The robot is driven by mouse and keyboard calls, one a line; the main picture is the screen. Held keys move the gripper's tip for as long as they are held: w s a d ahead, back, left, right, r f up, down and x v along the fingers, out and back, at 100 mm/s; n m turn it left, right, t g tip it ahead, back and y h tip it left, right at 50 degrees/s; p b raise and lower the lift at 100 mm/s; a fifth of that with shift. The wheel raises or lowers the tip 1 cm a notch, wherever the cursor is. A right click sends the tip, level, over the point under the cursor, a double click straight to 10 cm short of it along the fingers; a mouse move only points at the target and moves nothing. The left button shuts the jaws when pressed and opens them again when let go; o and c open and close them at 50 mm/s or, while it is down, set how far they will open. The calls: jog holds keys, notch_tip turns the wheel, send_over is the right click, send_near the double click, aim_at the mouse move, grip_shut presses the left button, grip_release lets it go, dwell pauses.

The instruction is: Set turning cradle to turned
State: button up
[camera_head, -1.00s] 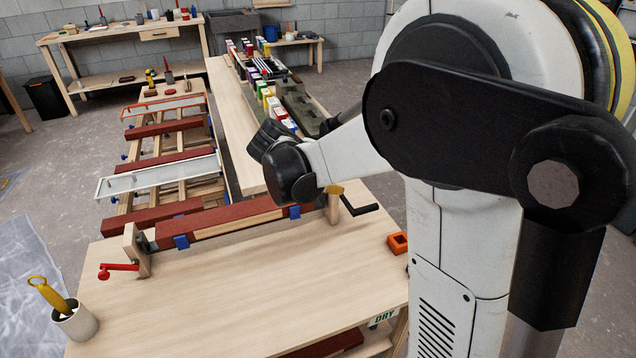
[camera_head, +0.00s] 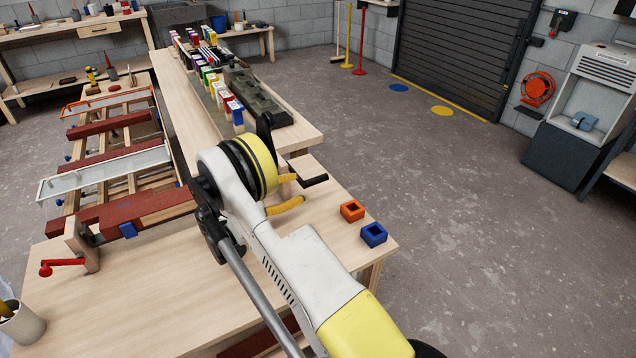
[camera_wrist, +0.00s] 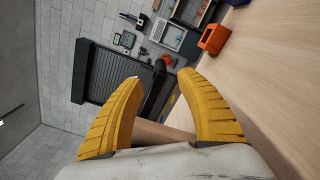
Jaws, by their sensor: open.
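The turning cradle stands on the near bench, its left wooden post (camera_head: 82,243) bearing a red crank (camera_head: 62,266). A black crank handle (camera_head: 313,181) sticks out at the cradle's right end. My gripper (camera_head: 298,191) is open beside that end, its yellow fingers apart near the handle. In the wrist view, a dark bar (camera_wrist: 154,92), apparently the handle, shows between the fingers (camera_wrist: 160,78). I cannot tell whether they touch it.
A rack of battens (camera_head: 110,185) stands at left. Behind is a long bench (camera_head: 190,110) with coloured cartons. The floor at right is clear.

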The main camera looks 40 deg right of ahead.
aim_at(319, 179)
jog(key=b+x, duration=0.2)
jog(key=x, duration=0.6)
jog(key=shift+d, duration=0.1)
grip_shut()
